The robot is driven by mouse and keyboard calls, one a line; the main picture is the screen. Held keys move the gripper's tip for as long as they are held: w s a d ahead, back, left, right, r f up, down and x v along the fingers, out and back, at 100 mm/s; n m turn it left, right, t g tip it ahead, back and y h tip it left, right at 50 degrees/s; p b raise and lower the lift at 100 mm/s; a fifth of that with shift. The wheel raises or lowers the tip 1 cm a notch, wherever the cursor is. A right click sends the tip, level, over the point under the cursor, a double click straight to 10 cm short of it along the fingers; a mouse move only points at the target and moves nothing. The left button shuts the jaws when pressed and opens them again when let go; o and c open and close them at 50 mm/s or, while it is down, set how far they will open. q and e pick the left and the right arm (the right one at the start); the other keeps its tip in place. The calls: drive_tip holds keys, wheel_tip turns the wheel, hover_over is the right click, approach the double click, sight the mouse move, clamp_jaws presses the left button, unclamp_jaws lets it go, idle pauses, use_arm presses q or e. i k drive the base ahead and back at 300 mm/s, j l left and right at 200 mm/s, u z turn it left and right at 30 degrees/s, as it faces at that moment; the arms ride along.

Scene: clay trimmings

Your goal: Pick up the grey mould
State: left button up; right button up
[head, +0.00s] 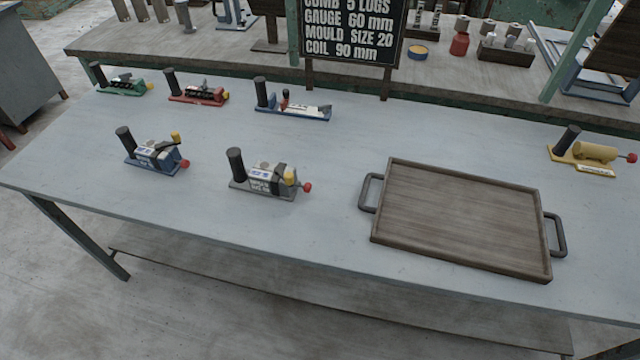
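The grey mould (266,182) stands on the pale table (310,140), left of the wooden tray. It has a black upright handle at its left end, a yellow knob and a red knob at its right end, and a pale label on top. It is apart from the things around it. Neither of my grippers shows in the head view.
A blue mould-like tool (157,155) stands to its left. Behind are green (122,87), red (200,95) and blue (300,110) tools. An empty wooden tray (462,215) lies at right, with a yellow tool (588,155) beyond. A dark sign (353,30) stands behind.

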sight(261, 179)
drive_tip(key=i+j+z, duration=0.15)
drive_tip(key=j, duration=0.25)
drive_tip(key=i+j+z, duration=0.2)
drive_tip(key=j, duration=0.25)
drive_tip(key=j+z, duration=0.15)
drive_tip(key=j, duration=0.25)
